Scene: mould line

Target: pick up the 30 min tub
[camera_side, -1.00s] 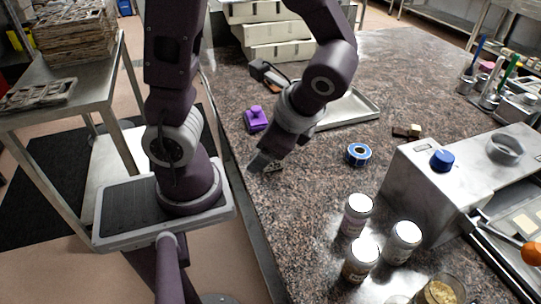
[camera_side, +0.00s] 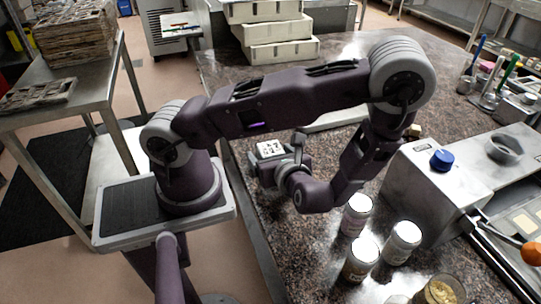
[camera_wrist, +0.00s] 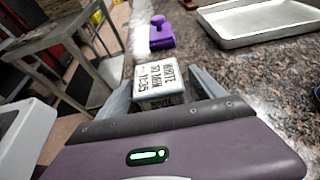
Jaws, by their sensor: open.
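In the side view the lettered top of the tub (camera_side: 270,148) shows near the left edge of the stone counter. My gripper (camera_side: 268,168) is low around it, reaching in from the right, and hides most of its body.
A purple handled block (camera_wrist: 160,33) and a grey tray (camera_wrist: 258,20) lie beyond the tub on the counter (camera_wrist: 205,62). Several jars, including one at the front (camera_side: 361,258), stand right of my arm. A metal machine (camera_side: 428,190) stands further right.

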